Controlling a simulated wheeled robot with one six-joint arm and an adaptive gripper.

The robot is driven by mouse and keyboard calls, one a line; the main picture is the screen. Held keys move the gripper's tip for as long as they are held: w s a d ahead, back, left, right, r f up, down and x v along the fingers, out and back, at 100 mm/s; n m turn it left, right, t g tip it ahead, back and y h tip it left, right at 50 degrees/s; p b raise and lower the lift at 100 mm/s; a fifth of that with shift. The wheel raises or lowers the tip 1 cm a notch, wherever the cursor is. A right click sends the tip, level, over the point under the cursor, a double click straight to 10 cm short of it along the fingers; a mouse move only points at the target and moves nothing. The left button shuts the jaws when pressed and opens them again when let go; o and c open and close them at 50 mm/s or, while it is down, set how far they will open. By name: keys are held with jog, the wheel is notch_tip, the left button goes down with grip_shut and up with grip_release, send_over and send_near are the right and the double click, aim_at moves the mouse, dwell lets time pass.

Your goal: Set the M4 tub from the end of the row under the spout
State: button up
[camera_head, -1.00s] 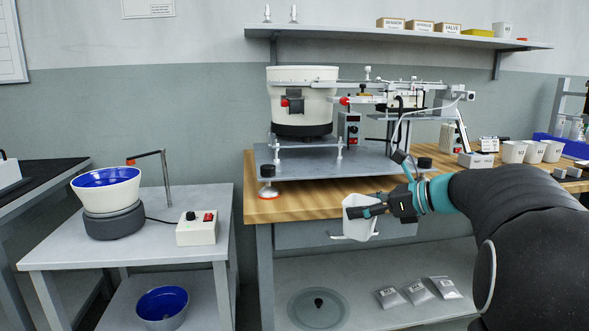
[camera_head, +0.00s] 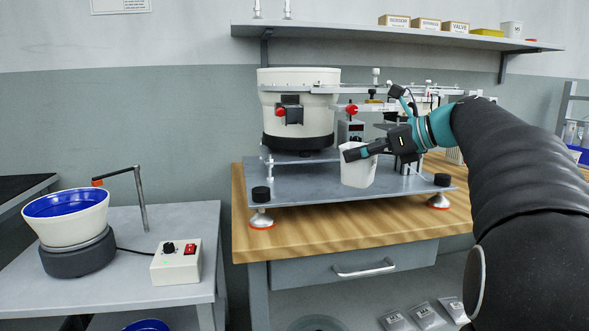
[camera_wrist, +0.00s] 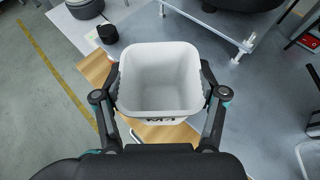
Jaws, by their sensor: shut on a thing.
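My gripper (camera_head: 362,152) is shut on a white, square-mouthed tub (camera_head: 357,170). The tub is upright in front of the feeder machine, over the front of its grey base plate (camera_head: 310,188); I cannot tell whether it touches the plate. In the wrist view the tub (camera_wrist: 160,85) is empty, with a finger on either side. Its dark M label shows at the near rim, but the number is partly cut off. The large white feeder bowl (camera_head: 297,105) with a red knob stands behind and left of the tub. I cannot make out a clear spout.
A wooden bench (camera_head: 330,233) carries the machine on black-topped feet. A small table (camera_head: 195,225) at the left holds a blue-lined bowl (camera_head: 68,215) and a control box (camera_head: 176,261). A shelf (camera_head: 400,35) runs above. My arm hides much of the bench's right side.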

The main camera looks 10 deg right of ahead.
jog(key=shift+a+r+b+x, duration=0.2)
jog(key=shift+r+b+x, duration=0.25)
jog(key=shift+x, duration=2.3)
jog(key=shift+a+r+b+x, duration=0.25)
jog(key=shift+r+x, duration=0.2)
jog(key=shift+x, duration=2.25)
jog(key=shift+a+r+b+x, duration=0.15)
jog(key=shift+r+b+x, duration=0.3)
jog(key=shift+x, duration=2.3)
jog(key=shift+w+f, duration=0.1)
jog(key=shift+w, duration=0.1)
jog(key=o, duration=1.1)
jog(key=shift+d, duration=0.1)
jog(key=p+v, duration=0.1)
jog(key=v, duration=1.1)
jog(key=shift+p, duration=0.35)
